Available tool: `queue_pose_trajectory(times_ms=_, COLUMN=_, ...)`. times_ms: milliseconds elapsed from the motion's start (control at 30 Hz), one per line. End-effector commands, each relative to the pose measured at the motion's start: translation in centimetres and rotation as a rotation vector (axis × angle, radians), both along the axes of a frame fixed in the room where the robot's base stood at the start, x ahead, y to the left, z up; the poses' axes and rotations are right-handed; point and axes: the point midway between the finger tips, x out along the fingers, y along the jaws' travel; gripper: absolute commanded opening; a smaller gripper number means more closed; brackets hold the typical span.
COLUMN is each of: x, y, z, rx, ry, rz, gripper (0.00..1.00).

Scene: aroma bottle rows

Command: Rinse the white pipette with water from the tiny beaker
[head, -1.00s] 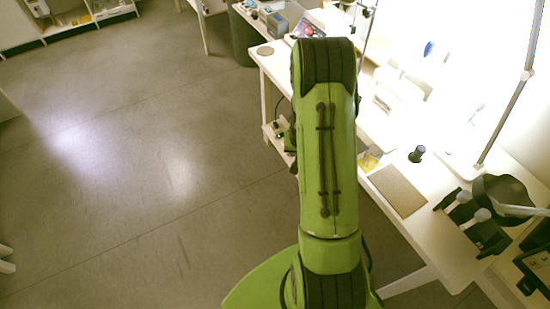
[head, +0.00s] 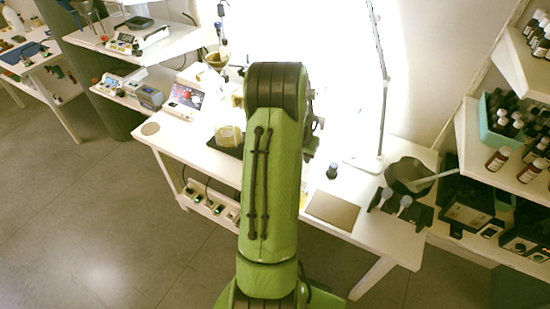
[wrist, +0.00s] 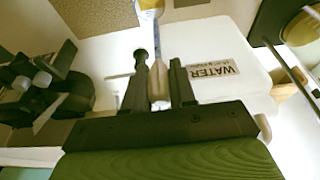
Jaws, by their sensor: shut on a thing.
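In the wrist view my gripper (wrist: 159,72) is shut on a slim cream-white piece, which looks like the white pipette (wrist: 158,88). Its narrow end points away from me, toward the top of the picture. Beyond it, at the top edge, is a small clear vessel (wrist: 150,7) with blue and yellow in it. It is cut off, and I cannot tell whether it is the tiny beaker or whether the pipette touches it. A "WATER" label (wrist: 213,72) lies to the right of my fingers. In the head view my arm hides the gripper and pipette.
In the head view the white table (head: 355,225) carries a brown mat (head: 332,211), a small dark bottle (head: 332,171) and a dark bowl (head: 408,174). Shelves with bottles (head: 500,158) are at the right. Floor is open at left.

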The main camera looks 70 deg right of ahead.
Motion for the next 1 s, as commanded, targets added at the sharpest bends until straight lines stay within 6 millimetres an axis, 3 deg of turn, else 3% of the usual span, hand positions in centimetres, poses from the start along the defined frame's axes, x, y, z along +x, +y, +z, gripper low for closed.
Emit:
queue_pose_trajectory(times_ms=400, x=-0.5, y=-0.1, z=0.1, rx=0.012, ry=-0.003, rz=-0.022, gripper=0.18)
queue_pose_trajectory(times_ms=1000, x=-0.5, y=-0.1, z=-3.9, rx=0.011, ry=-0.003, rz=-0.019, gripper=0.17)
